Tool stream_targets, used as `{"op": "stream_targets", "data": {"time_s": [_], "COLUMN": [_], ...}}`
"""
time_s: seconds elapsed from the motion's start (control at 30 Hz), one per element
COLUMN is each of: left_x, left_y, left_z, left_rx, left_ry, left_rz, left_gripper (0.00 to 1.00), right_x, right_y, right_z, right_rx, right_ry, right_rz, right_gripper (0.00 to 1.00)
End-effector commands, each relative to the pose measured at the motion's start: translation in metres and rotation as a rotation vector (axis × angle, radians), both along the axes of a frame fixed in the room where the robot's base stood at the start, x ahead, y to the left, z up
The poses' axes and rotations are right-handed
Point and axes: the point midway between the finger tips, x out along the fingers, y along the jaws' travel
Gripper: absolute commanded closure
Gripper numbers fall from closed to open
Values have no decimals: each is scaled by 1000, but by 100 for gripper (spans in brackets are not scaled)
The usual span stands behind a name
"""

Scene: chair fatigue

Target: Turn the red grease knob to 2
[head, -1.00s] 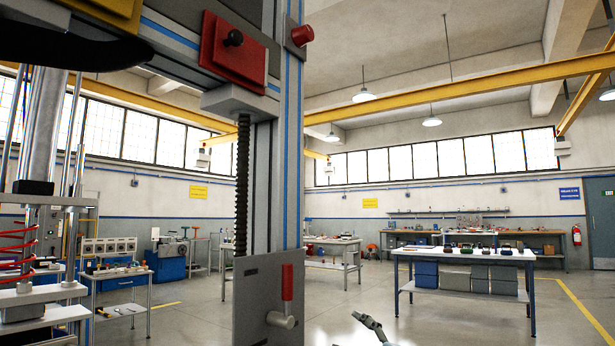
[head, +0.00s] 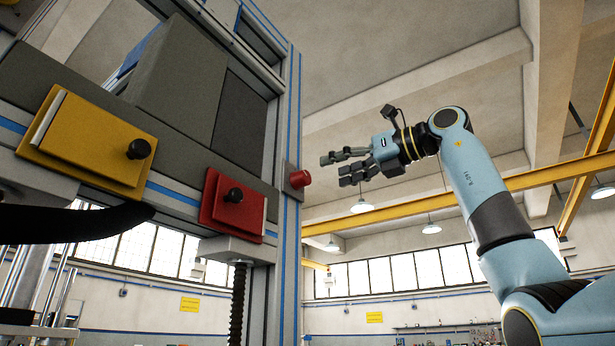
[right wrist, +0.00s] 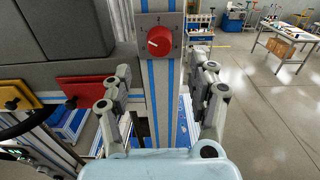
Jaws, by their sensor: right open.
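The red grease knob (head: 300,178) is on a grey plate on the upright post in the head view. In the right wrist view the red knob (right wrist: 159,41) shows from the front at top centre, with a white mark pointing to its left side. My left gripper is not in view.
A red panel (head: 212,212) and a yellow panel (head: 75,140), each with a black knob, are on the machine frame left of the knob. A black curved part (head: 75,222) is at the lower left. The space right of the post is open.

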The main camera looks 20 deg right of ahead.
Motion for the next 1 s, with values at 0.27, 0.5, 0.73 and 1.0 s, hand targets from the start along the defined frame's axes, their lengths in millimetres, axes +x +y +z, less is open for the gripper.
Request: {"op": "stream_targets", "data": {"time_s": [0.27,0.5,0.73,1.0], "left_x": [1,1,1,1], "left_y": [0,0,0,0], "left_z": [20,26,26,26], "left_rx": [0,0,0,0], "left_ry": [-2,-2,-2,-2], "left_rz": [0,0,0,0], "left_gripper": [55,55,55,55], "right_x": [44,62,64,64], "right_y": [36,49,50,50], "right_z": [2,0,-1,0], "right_rx": [3,2,2,2], "right_ry": [3,1,0,0], "right_rz": [5,2,2,2], "right_gripper": [40,40,40,68]}}
